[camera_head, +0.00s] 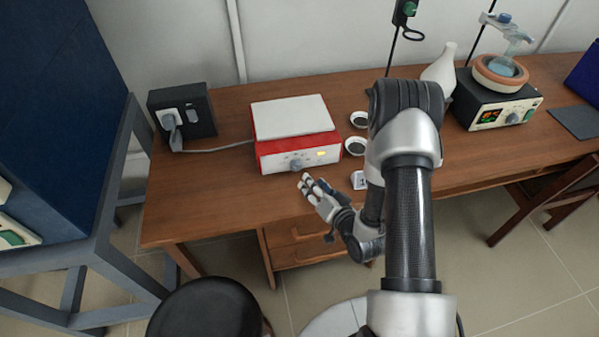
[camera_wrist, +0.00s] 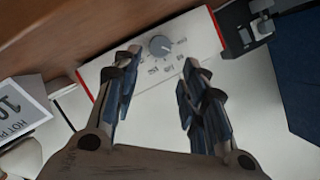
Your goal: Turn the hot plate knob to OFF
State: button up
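The hot plate (camera_head: 293,116) is a red box with a white top and a pale front panel, standing on the wooden table. Its grey knob (camera_head: 296,164) is on the front panel, left of a lit yellowish display (camera_head: 322,155). In the wrist view the knob (camera_wrist: 160,45) lies ahead of and between the fingertips, with small markings around it too blurred to read for certain. My gripper (camera_head: 304,181) is open and empty, just in front of the panel near the knob. It also shows in the wrist view (camera_wrist: 163,55), its fingers apart and not around the knob.
A black power socket box (camera_head: 183,111) stands left, its grey cable running to the hot plate. Small dishes (camera_head: 356,146) and a white label card (camera_head: 359,180) sit right of it. A black stool (camera_head: 207,310) is in front.

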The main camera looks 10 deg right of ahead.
aim_at(297, 168)
jog(key=b+x, duration=0.2)
jog(key=x, duration=0.8)
jog(key=shift+d, duration=0.1)
jog(key=c, duration=0.8)
jog(key=n+h, duration=0.2)
jog(key=n, duration=0.1)
jog(key=shift+a+g, duration=0.2)
jog(key=shift+g, duration=0.1)
jog(key=shift+a+n+h, duration=0.1)
jog(key=shift+n+h, duration=0.8)
jog(key=shift+n, duration=0.3)
